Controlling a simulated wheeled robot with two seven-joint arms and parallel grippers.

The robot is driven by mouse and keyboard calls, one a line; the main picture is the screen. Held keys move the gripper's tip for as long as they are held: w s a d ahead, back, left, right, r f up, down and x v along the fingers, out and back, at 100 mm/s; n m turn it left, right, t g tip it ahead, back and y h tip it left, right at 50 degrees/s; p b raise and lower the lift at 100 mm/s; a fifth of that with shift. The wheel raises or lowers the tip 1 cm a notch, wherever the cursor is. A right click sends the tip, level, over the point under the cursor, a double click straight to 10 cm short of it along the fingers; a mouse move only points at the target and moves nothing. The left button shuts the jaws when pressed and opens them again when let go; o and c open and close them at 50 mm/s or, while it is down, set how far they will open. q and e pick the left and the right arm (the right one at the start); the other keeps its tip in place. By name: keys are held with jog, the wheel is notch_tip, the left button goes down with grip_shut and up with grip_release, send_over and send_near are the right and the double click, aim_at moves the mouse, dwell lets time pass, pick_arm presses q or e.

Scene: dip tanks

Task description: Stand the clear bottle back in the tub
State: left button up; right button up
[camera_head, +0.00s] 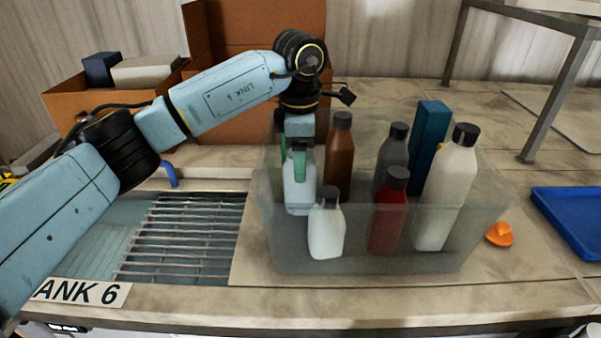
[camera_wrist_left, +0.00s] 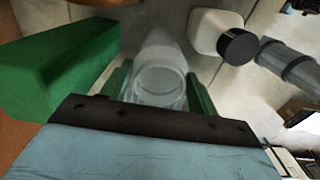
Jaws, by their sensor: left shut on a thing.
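The translucent tub (camera_head: 480,235) stands on the counter right of the grating. My left gripper (camera_head: 298,155) points down at the tub's left side, its green fingers shut on the clear bottle (camera_head: 300,193). The bottle looks upright, with its lower part within the tub's outline; I cannot tell whether its base touches the tub floor. In the left wrist view, the clear bottle (camera_wrist_left: 160,78) shows between the fingers (camera_wrist_left: 160,88). My right gripper is not in view.
The tub also holds a white bottle (camera_head: 326,230), a brown bottle (camera_head: 339,160), a red bottle (camera_head: 388,220), a grey bottle (camera_head: 391,160), a cream bottle (camera_head: 446,190) and a blue box (camera_head: 428,140). A green block (camera_wrist_left: 60,65) is beside the gripper. An orange object (camera_head: 499,235) lies right.

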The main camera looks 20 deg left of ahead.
pick_arm(q)
notch_tip(320, 180, down, 4)
jog(key=shift+r+p, duration=0.15)
jog(key=shift+p, duration=0.2)
jog(key=o, duration=1.3)
jog(key=shift+f, duration=0.2)
jog(key=o, duration=0.4)
jog(key=shift+o, duration=0.2)
jog(key=shift+r, duration=0.2)
notch_tip(320, 180, up, 12)
jog(key=b, duration=0.2)
